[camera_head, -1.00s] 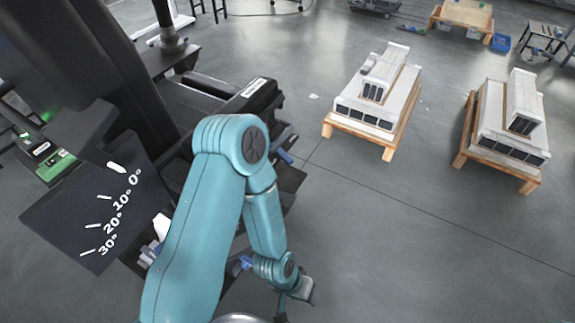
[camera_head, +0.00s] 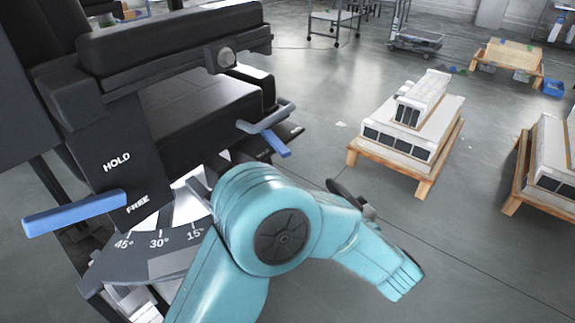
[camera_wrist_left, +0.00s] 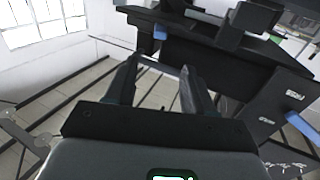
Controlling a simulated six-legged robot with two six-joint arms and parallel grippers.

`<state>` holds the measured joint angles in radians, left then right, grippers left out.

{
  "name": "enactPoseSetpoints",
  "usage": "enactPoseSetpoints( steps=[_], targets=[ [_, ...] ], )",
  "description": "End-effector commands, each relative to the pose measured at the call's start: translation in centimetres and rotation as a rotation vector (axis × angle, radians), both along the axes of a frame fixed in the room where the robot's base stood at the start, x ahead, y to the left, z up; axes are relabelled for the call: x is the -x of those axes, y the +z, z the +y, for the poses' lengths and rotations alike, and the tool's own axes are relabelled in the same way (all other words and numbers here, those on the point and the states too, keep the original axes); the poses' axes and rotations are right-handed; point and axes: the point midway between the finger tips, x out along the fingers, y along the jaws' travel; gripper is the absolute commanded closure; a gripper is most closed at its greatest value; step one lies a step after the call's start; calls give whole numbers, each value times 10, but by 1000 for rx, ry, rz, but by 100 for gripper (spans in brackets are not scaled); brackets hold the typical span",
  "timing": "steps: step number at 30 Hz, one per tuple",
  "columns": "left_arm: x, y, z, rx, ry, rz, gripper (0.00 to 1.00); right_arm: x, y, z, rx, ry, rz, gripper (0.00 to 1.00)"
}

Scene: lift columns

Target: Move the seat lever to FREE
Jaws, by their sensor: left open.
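The seat lever (camera_head: 75,213) is a blue bar on the dark side panel, at the left of the head view. Its inner end lies beside the FREE label (camera_head: 137,203), below the HOLD label (camera_head: 117,162); I cannot tell if it is fully set there. The lever also shows at the right edge of the wrist view (camera_wrist_left: 303,128). My left gripper (camera_wrist_left: 158,80) is open and empty, with the lever well to the right of its fingers. In the head view it is mostly hidden behind my teal arm, with a dark part (camera_head: 352,200) showing. My right gripper is out of view.
A second blue lever (camera_head: 270,140) is on the seat's right side. An angle scale (camera_head: 160,240) lies below the panel. White blocks on wooden pallets (camera_head: 405,140) stand at the right. The floor between seat and pallets is clear.

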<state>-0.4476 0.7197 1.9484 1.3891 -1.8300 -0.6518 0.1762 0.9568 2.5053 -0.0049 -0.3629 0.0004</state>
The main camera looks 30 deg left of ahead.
Motion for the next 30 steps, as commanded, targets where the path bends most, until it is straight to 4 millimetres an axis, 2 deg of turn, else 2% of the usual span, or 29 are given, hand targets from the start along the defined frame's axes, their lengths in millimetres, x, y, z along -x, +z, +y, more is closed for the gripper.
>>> enactPoseSetpoints(
  steps=[12, 18, 24, 30],
  targets=[
    [-39, -2, 88, 1, 5, -2, 47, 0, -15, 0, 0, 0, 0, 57],
    [-57, -1, 120, 1, 2, 0, 47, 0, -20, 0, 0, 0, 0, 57],
    [-66, 0, 134, 0, 1, 1, 47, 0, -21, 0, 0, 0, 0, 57],
    [-68, 0, 135, 0, 0, 1, 47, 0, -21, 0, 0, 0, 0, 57]
  ],
)
